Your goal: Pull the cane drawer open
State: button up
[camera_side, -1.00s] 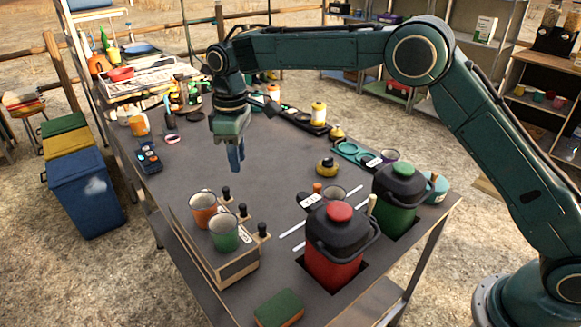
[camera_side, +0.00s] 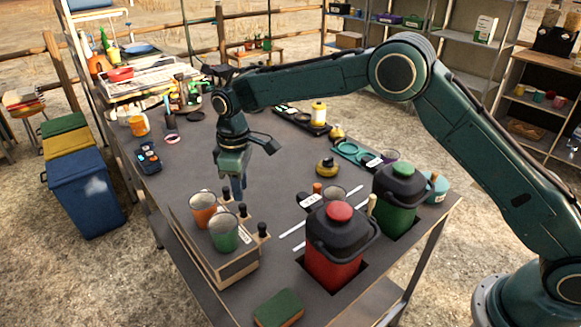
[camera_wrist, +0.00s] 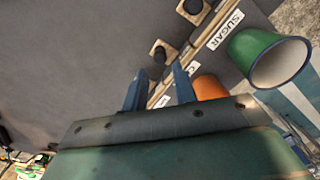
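A low wooden drawer box (camera_side: 226,270) stands on the table with a row of dark knobs along its right side. In the wrist view, the sugar label (camera_wrist: 225,30) is readable. The label beside it (camera_wrist: 193,70) begins with what looks like a C; the rest is hidden by a finger, so I cannot be sure it is cane. The middle knob (camera_side: 242,210) also shows in the wrist view (camera_wrist: 163,51). My gripper (camera_wrist: 160,80) is open and empty, fingers pointing down. In the side view it hangs above the far knob (camera_side: 226,193), which the fingers hide in the wrist view.
An orange cup (camera_side: 203,212) and a green cup (camera_side: 224,236) stand on the box, close to my gripper. A red canister (camera_side: 333,270) and a green canister (camera_side: 397,205) stand to the right. The table between the box and the yellow-black pot (camera_side: 326,167) is mostly clear.

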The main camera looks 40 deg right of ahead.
aim_at(242, 205)
jog(key=shift+f, duration=3.05)
grip_shut()
